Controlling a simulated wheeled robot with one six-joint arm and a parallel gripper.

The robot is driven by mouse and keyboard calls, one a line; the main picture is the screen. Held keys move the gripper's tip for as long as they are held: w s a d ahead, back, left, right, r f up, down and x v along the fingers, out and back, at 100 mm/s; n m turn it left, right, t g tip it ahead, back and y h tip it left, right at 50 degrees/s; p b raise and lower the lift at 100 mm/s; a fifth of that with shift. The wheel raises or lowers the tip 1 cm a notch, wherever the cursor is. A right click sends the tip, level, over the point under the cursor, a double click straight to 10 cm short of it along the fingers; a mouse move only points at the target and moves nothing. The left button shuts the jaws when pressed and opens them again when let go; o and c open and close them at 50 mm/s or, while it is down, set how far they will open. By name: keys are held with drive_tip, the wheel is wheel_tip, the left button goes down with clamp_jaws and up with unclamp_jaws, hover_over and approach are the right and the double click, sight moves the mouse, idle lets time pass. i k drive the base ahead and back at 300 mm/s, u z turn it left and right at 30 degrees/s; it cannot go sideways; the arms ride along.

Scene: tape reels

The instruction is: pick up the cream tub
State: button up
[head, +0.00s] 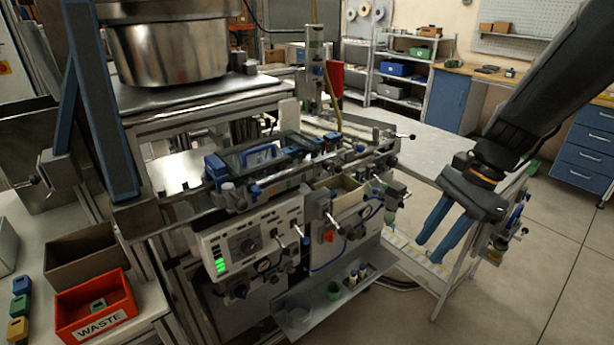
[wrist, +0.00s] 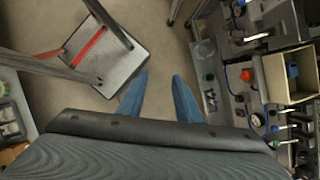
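An open cream-coloured box (head: 345,182), which looks like the cream tub, sits in the front of the machine in the middle of the head view. It is partly hidden by fittings around it. In the wrist view the cream box (wrist: 267,78) lies at the right, with its open inside showing. My gripper (head: 429,250) hangs to the right of the machine in the head view, apart from the box, with its blue fingers pointing down. In the wrist view my gripper (wrist: 160,76) is open, with bare floor between its fingers.
A metal shelf (head: 322,300) with small cups juts from the machine's lower front. A red waste bin (head: 97,322) stands at the lower left. A red-edged stand (wrist: 118,62) is left of the fingers in the wrist view. Floor is free at the right (head: 560,270).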

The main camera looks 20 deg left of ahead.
sight(350, 193)
drive_tip(key=u, duration=0.4)
drive_tip(key=i, duration=1.15)
drive_tip(key=u, duration=0.4)
